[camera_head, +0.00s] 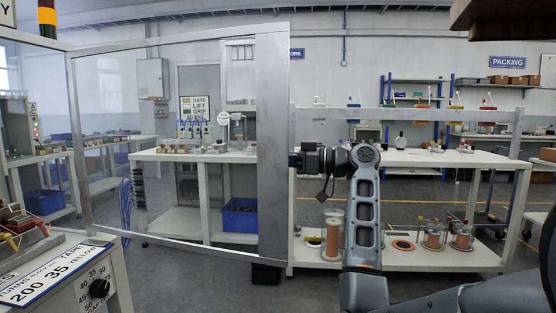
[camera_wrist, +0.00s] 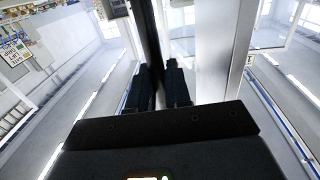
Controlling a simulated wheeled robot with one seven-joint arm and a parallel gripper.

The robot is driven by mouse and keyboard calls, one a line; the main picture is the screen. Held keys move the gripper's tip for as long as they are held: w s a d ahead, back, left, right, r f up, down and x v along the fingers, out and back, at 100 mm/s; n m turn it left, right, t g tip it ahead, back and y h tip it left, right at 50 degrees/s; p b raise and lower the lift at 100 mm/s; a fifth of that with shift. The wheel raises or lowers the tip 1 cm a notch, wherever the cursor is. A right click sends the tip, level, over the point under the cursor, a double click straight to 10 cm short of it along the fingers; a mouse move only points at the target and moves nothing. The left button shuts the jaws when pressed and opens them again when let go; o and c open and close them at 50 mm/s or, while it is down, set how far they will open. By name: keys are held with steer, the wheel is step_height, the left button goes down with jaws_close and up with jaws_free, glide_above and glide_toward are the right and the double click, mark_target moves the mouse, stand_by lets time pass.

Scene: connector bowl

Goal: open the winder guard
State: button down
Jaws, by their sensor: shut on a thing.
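The winder guard (camera_head: 272,140) is a clear panel in a grey metal frame, standing upright left of centre in the head view. Its broad right post looks taller and nearer than its left edge. My gripper (camera_head: 300,159) is at the right side of that post, about mid-height. In the wrist view my gripper (camera_wrist: 160,88) has its dark fingers on either side of a dark upright bar, which looks like the guard's handle (camera_wrist: 148,35). The guard's pale post (camera_wrist: 209,50) stands just right of the fingers. The exact contact is dark and hard to see.
A machine console with a dial (camera_head: 98,288) stands at the lower left. A white bench (camera_head: 420,158) with spools on its lower shelf is behind my arm at right. A blue bin (camera_head: 239,217) shows through the panel. Grey floor lies in front of the guard.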

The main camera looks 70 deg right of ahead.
steer(key=c, duration=1.4)
jaws_free()
steer(key=shift+w+a+y, duration=0.3)
steer(key=shift+w+a, duration=0.15)
steer(key=shift+w, duration=0.1)
steer(key=shift+o, duration=1.2)
steer(key=shift+s, duration=0.1)
steer(key=shift+d, duration=0.1)
steer(key=v, duration=0.7)
steer(key=shift+s, duration=0.4)
